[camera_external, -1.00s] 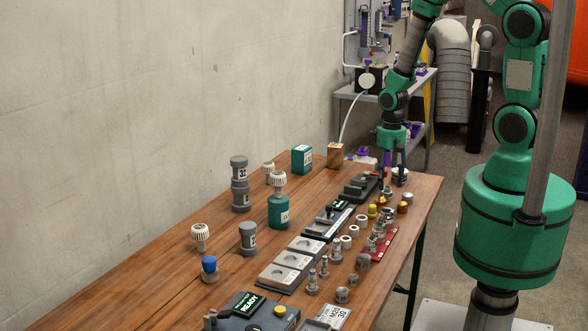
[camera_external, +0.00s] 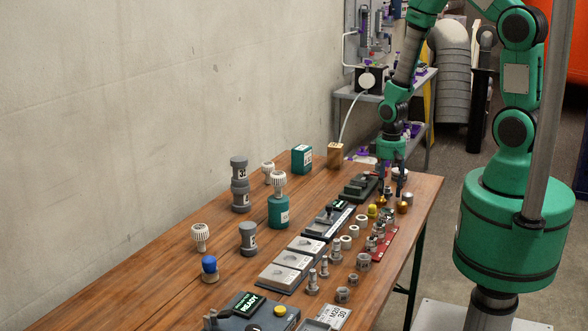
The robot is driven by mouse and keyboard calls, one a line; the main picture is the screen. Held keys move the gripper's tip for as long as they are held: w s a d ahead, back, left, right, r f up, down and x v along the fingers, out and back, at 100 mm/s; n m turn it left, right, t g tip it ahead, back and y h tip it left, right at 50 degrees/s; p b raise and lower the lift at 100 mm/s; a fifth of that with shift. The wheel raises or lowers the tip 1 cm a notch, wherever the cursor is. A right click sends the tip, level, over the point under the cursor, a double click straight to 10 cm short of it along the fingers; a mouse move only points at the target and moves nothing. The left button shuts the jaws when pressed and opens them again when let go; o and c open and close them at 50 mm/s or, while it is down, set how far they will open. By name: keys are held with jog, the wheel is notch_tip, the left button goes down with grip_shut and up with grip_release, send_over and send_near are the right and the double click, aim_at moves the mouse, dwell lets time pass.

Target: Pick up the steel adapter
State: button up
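My gripper (camera_external: 391,191) points straight down over the far right part of the wooden table, among small fittings. Its two dark fingers are apart, and I see nothing held between them. A brass fitting (camera_external: 403,208) is just below and right of the fingertips. A small grey steel piece (camera_external: 408,197) is to the right of the fingers. Several steel fittings stand nearer, such as one at the table's right side (camera_external: 363,262) and a stepped one (camera_external: 312,282). I cannot tell which is the steel adapter. The fingers partly hide what lies between them.
A red tray (camera_external: 388,240) with fittings lies near the right table edge. Dark fixtures (camera_external: 358,188) and grey plates (camera_external: 292,260) run along the middle. Grey cylinders (camera_external: 240,196) and a teal bottle (camera_external: 279,211) stand left. The left table surface has bare wood.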

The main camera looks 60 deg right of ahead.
grip_shut()
jog(key=shift+r, duration=0.2)
jog(key=shift+r, duration=0.2)
notch_tip(320, 180, up, 3)
jog(key=shift+w+p, duration=0.1)
jog(key=shift+p, duration=0.5)
jog(key=s+a, duration=0.1)
jog(key=s, duration=0.4)
jog(key=s+a+r+p, duration=0.1)
jog(key=s+a, duration=0.1)
jog(key=s, duration=0.3)
jog(key=s+a, duration=0.1)
jog(key=s, duration=0.4)
jog(key=shift+s+a+r+p, duration=0.15)
jog(key=shift+s+a+p, duration=0.1)
jog(key=shift+p, duration=0.15)
